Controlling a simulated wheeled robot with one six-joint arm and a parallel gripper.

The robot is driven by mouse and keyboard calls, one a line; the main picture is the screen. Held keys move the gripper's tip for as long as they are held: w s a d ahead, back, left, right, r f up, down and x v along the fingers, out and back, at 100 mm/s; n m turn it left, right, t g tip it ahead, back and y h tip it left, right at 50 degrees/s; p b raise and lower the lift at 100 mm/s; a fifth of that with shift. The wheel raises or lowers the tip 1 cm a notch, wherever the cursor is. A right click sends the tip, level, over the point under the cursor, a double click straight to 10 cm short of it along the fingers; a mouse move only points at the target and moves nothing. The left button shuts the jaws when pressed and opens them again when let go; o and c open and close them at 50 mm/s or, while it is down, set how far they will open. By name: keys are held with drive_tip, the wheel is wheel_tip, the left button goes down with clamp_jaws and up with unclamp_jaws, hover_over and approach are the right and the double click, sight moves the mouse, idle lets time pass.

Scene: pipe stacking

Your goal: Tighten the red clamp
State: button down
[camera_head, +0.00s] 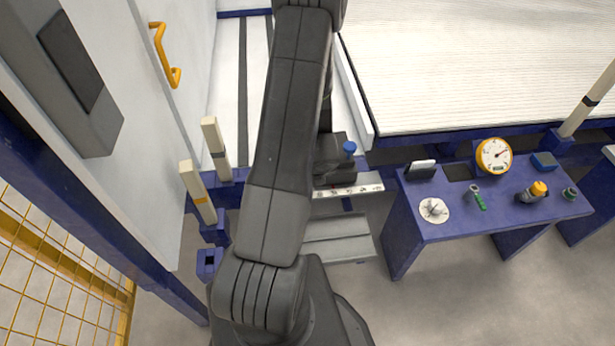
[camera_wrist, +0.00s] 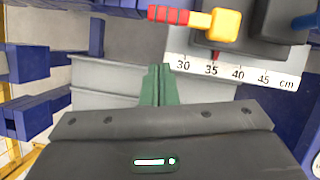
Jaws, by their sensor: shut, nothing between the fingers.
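The red clamp's ribbed red handle (camera_wrist: 180,16) shows at the top of the wrist view, joined at its right to a yellow block (camera_wrist: 225,25). The yellow block sits on a dark grey carriage (camera_wrist: 255,48) above a white centimetre scale (camera_wrist: 235,74). A small red pointer stands at about 35 on the scale. My gripper (camera_wrist: 157,70) has its green fingers together and empty, below and left of the red handle and apart from it. In the head view my arm hides my gripper and the red clamp; the scale (camera_head: 350,190) shows beside my arm.
A blue knob (camera_head: 349,148) stands on the carriage. Grey steps (camera_head: 340,238) lie below the scale. A blue table (camera_head: 455,222) at the right holds a yellow gauge (camera_head: 494,156) and several small tools. Upright cream posts (camera_head: 216,145) stand left of my arm.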

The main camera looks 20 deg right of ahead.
drive_tip(key=p+v, duration=0.4)
drive_tip(key=v, duration=0.6)
drive_tip(key=shift+a, duration=0.45)
drive_tip(key=shift+s, duration=0.1)
